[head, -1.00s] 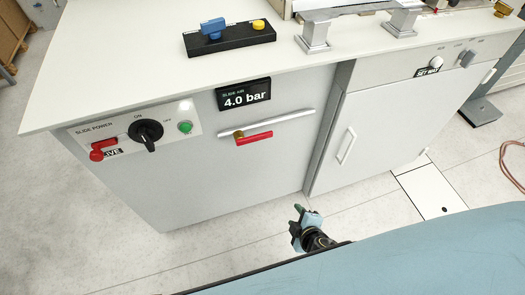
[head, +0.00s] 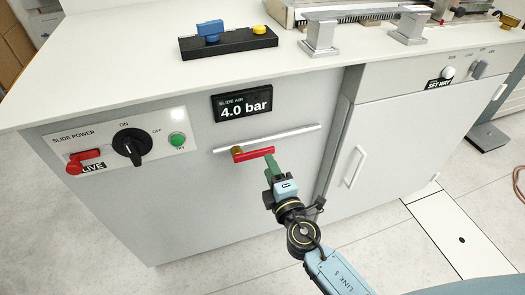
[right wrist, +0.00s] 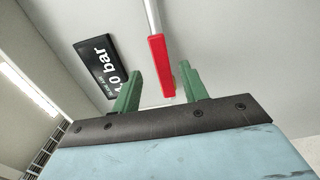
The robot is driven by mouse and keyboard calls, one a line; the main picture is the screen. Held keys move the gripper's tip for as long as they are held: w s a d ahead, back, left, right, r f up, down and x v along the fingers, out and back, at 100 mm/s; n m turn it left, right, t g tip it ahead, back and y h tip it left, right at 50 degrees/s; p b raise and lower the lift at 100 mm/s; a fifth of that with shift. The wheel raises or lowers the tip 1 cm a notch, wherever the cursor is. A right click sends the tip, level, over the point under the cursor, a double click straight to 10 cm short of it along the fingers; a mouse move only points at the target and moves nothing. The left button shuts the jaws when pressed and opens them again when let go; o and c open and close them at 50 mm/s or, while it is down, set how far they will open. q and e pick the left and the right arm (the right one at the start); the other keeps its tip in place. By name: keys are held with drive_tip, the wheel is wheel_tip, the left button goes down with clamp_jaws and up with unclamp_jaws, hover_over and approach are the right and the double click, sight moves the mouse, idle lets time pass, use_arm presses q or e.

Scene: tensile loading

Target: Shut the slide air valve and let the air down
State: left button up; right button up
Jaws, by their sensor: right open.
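The slide air valve has a red lever (head: 254,154) on a brass-coloured hub (head: 236,150), set on a silver pipe (head: 290,134) on the cabinet front. The lever lies roughly along the pipe. The slide air display (head: 242,103) above it reads 4.0 bar. My right gripper (head: 271,165) is at the lever's right end in the head view. In the right wrist view, its two green fingers (right wrist: 160,92) are open, with the red lever (right wrist: 161,68) showing between and beyond them. Contact cannot be told. My left gripper is not in view.
A slide power panel (head: 115,144) with a black knob, a red switch marked LIVE and a green button sits left of the valve. A black block (head: 228,43) with blue and yellow controls stands on the worktop (head: 120,60). A white door handle (head: 355,167) projects at right.

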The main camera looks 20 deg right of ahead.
sight(263, 154)
drive_tip(key=w, duration=0.6)
drive_tip(key=shift+w+a, duration=0.1)
drive_tip(key=shift+w, duration=0.3)
clamp_jaws()
